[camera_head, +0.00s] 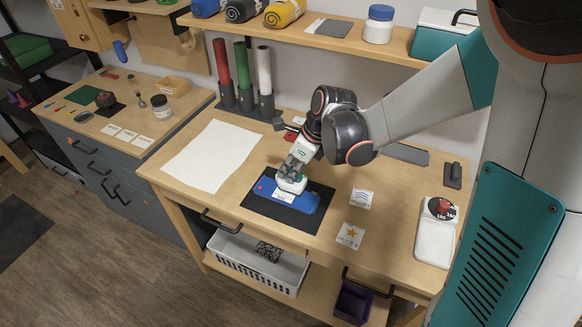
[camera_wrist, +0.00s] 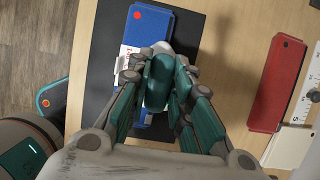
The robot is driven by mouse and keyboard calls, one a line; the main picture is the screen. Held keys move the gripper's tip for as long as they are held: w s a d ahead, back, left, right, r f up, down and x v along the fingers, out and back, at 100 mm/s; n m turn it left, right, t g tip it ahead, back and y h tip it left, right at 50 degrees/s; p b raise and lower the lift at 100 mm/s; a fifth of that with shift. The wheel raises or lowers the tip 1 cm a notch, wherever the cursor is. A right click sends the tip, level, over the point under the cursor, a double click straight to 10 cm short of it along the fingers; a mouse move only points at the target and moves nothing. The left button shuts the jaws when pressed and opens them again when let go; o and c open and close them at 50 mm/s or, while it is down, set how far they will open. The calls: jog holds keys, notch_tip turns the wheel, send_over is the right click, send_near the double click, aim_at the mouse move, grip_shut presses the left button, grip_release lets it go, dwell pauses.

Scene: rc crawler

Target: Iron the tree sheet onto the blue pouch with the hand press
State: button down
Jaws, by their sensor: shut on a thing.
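The blue pouch (camera_head: 262,188) lies flat on a black mat (camera_head: 258,209) on the workbench. It also shows in the wrist view (camera_wrist: 148,27), with a red dot at one end. A white sheet (camera_wrist: 127,57) lies on the pouch. Its print is mostly hidden, so I cannot tell whether it is the tree. My gripper (camera_head: 295,168) is shut on the white hand press (camera_head: 291,185), over the middle of the pouch. The press looks down on the sheet or just above it; I cannot tell contact. In the wrist view my fingers (camera_wrist: 168,82) cover most of the press.
A star sheet (camera_head: 350,235) and a wavy-line sheet (camera_head: 361,198) lie right of the mat. A white stand with a red dial (camera_head: 434,238) is at the bench's right. A large white sheet (camera_head: 212,156) lies left. A red block (camera_wrist: 278,82) shows in the wrist view.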

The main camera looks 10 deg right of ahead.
jog(key=shift+r+p, duration=2.9)
jog(key=shift+r, duration=1.15)
jog(key=shift+f, duration=0.1)
